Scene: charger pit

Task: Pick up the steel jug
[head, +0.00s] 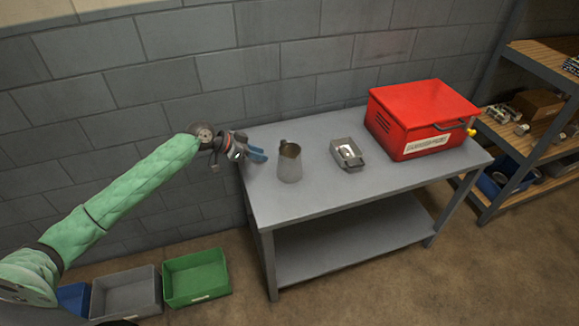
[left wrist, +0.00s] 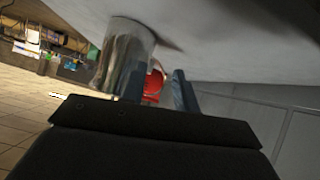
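The steel jug (head: 289,164) stands upright on the grey table (head: 330,192), near its left end. My left gripper (head: 260,155) is just left of the jug at the table's left edge, with its blue fingertips pointing towards it. A gap shows between the fingertips and the jug. In the left wrist view the jug (left wrist: 122,55) appears beyond the gripper's fingers (left wrist: 158,90), which stand apart with nothing clearly between them. Part of the jug is hidden behind the left finger there. My right gripper is in neither view.
A small metal box (head: 347,153) sits right of the jug. A large red case (head: 400,125) stands at the table's right end. Grey (head: 125,293) and green (head: 197,277) bins lie on the floor at left. Shelves (head: 545,60) stand at right. The table front is clear.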

